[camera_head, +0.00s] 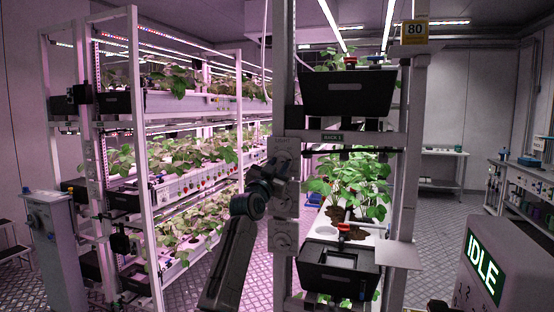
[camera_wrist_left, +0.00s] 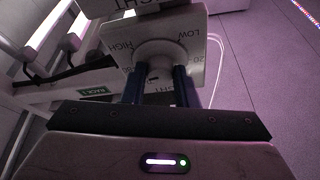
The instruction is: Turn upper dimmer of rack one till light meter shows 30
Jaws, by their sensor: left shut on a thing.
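The upper dimmer of rack one (camera_head: 283,147) is a pale plate on the rack's front post, by the RACK 1 label (camera_head: 332,137). My left gripper (camera_head: 284,170) reaches it from below left and partly hides it. In the left wrist view the blue fingers (camera_wrist_left: 157,84) are shut on the round dimmer knob (camera_wrist_left: 153,68), one on each side. The plate (camera_wrist_left: 190,48) there carries LOW and HIGH marks. The knob's pointer is not clear. The yellow-edged light meter (camera_head: 414,30) at the upper right reads 80. My right gripper is not in view.
Another dimmer plate (camera_head: 284,236) sits lower on the same post. Black bins (camera_head: 347,90) and green plants (camera_head: 350,180) fill the rack to the right. A grey box with a green IDLE screen (camera_head: 482,266) stands at the lower right. Open floor lies left of the post.

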